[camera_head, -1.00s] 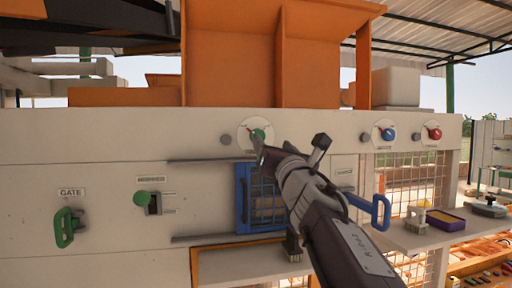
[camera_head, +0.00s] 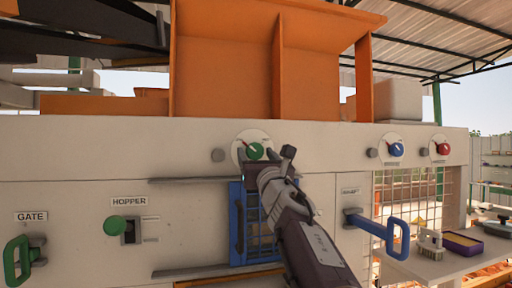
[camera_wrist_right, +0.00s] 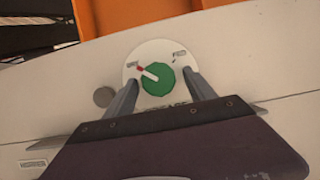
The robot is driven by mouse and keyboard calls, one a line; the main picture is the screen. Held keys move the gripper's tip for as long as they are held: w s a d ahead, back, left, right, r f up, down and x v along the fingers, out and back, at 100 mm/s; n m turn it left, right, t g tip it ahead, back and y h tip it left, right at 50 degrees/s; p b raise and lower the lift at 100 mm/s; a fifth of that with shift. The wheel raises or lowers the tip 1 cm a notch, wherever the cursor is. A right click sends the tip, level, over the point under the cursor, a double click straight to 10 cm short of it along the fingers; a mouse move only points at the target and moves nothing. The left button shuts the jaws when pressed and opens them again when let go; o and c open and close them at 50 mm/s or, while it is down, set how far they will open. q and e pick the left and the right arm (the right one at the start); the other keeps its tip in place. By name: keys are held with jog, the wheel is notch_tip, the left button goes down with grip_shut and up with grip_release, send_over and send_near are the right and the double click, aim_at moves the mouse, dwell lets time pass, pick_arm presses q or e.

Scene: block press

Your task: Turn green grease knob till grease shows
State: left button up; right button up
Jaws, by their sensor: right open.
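The green grease knob (camera_head: 256,152) sits on a round white dial plate on the machine's pale front panel. In the right wrist view the knob (camera_wrist_right: 158,80) shows whole, with a white, red-tipped pointer aimed up and left at a small label. My right gripper (camera_head: 268,160) is just below the knob in the head view. In the wrist view its open fingers (camera_wrist_right: 161,92) stand on the left and right of the knob, with a gap on each side. I cannot tell how far their tips are from the panel. My left gripper is not in view.
A grey button (camera_head: 218,155) is left of the dial. A blue mesh door (camera_head: 238,225) is below, partly behind my right arm. A blue handle (camera_head: 398,238) juts out at right. Blue (camera_head: 396,150) and red (camera_head: 442,149) knobs are farther right. The green hopper knob (camera_head: 114,225) is left.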

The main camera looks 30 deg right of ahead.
jog(key=shift+s+a+r, duration=0.3)
jog(key=shift+s+r, duration=0.3)
jog(key=shift+s, duration=0.2)
jog(key=shift+w+d+f, duration=0.2)
jog(key=shift+w+f, duration=0.1)
jog(key=shift+w, duration=0.4)
jog(key=c, duration=1.3)
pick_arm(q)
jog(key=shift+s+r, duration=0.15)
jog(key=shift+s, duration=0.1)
pick_arm(e)
jog(key=shift+c, duration=0.2)
